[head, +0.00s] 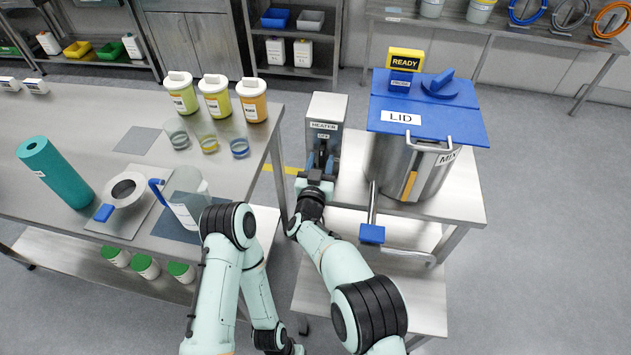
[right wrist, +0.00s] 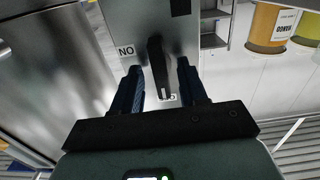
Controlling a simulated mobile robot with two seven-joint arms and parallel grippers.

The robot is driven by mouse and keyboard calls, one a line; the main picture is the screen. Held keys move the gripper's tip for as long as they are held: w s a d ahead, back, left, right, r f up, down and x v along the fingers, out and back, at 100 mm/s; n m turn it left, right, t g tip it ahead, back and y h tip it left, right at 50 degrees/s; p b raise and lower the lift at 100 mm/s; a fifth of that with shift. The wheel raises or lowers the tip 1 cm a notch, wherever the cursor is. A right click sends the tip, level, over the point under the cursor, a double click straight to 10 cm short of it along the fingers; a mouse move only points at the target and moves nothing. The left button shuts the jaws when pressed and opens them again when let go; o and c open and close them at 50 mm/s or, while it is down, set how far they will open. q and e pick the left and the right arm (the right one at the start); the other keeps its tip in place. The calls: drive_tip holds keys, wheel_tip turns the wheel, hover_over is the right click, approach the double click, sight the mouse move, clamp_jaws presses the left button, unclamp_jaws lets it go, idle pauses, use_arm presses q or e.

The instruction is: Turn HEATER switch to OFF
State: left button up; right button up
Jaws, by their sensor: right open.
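The grey heater box (head: 327,108) stands on the steel cart left of the lidded vessel, with a HEATER label and a smaller, hard-to-read label below it. In the right wrist view the dark switch lever (right wrist: 157,66) stands nearly upright in the picture. The white mark at its lower end points at a partly hidden label. The ON label (right wrist: 126,50), upside down, is to the lever's left. My right gripper (head: 322,158) is at the box front, open, its blue fingers on either side of the lever with visible gaps. My left gripper is out of view.
The vessel (head: 410,170) with blue lid (head: 425,105) and READY sign (head: 405,60) stands close on the right; its blue-ended handle (head: 372,233) juts forward. The steel table (head: 60,105) on the left holds jars, cups and a pitcher (head: 186,195).

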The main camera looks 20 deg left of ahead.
drive_tip(key=b+v, duration=0.1)
drive_tip(key=v, duration=1.1)
drive_tip(key=shift+s, duration=0.35)
drive_tip(key=shift+d, duration=0.15)
